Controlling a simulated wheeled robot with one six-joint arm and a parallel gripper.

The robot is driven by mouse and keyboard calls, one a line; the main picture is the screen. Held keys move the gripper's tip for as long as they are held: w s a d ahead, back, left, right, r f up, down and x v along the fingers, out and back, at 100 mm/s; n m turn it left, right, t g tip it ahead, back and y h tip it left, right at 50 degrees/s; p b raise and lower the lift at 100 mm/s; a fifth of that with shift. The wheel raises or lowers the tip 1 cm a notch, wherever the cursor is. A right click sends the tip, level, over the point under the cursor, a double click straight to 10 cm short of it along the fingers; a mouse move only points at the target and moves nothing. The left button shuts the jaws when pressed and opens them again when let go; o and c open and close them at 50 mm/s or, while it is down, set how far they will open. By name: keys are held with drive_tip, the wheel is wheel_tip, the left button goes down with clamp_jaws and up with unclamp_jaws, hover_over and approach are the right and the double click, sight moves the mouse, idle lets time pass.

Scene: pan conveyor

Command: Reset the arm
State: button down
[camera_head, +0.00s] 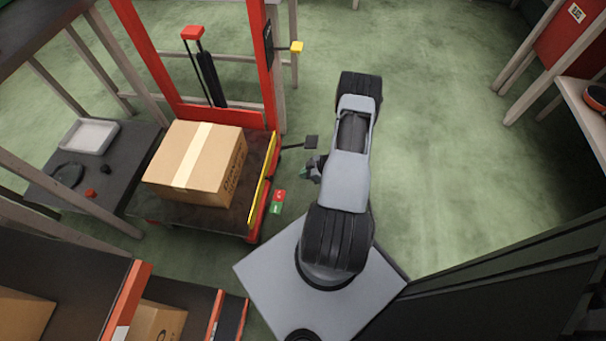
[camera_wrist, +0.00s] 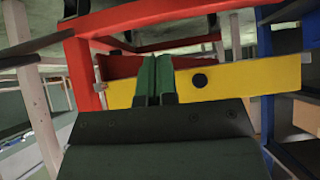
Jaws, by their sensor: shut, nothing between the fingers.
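My gripper (camera_wrist: 155,80) shows in the wrist view with its two green fingers side by side, shut and empty. In the wrist view the fingers stand in front of a yellow bar and a red frame. In the head view my grey and black arm stands up from its grey base plate and folds over. A small part of my gripper (camera_head: 308,170) shows at the left side of the arm, to the right of the red lift cart; most of it is hidden behind the arm.
A red cart (camera_head: 262,190) with a yellow edge (camera_head: 262,178) carries a closed cardboard box (camera_head: 197,160). A dark table (camera_head: 120,180) with a white tray (camera_head: 90,136) stands at the left. A bench (camera_head: 585,105) is at the right. Green floor (camera_head: 440,160) right of my arm is clear.

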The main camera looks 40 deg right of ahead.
idle(0.4)
drive_tip(key=w+d+r+h+p, duration=0.2)
drive_tip(key=w+r+p, duration=0.1)
drive_tip(key=r, duration=0.5)
drive_tip(key=w+d+r+m+h+p, duration=0.1)
drive_tip(key=w+r+h+p, duration=0.15)
drive_tip(key=r, duration=0.55)
drive_tip(key=w+d+r+h+p, duration=0.2)
drive_tip(key=w+r+p, duration=0.2)
drive_tip(key=r, duration=0.4)
wheel_tip(320, 180, up, 19)
drive_tip(key=w+a+m+h+p, duration=0.1)
drive_tip(key=a+m+h+p, duration=0.2)
drive_tip(key=p, duration=0.4)
drive_tip(key=s+a+r+m+g+p, duration=0.1)
drive_tip(key=s+a+r+p, duration=0.2)
drive_tip(key=r, duration=0.6)
drive_tip(key=s+a+r+m+p, duration=0.2)
drive_tip(key=a+r+p, duration=0.2)
drive_tip(key=r, duration=0.4)
drive_tip(key=s+a+r+m+g+y+p, duration=0.1)
drive_tip(key=s+a+r+y+p, duration=0.2)
drive_tip(key=s+a+r+p, duration=0.4)
drive_tip(key=s+a+r, duration=0.6)
drive_tip(key=r, duration=0.1)
drive_tip(key=shift+a+g+p, duration=0.25)
drive_tip(key=shift+g+p, duration=0.15)
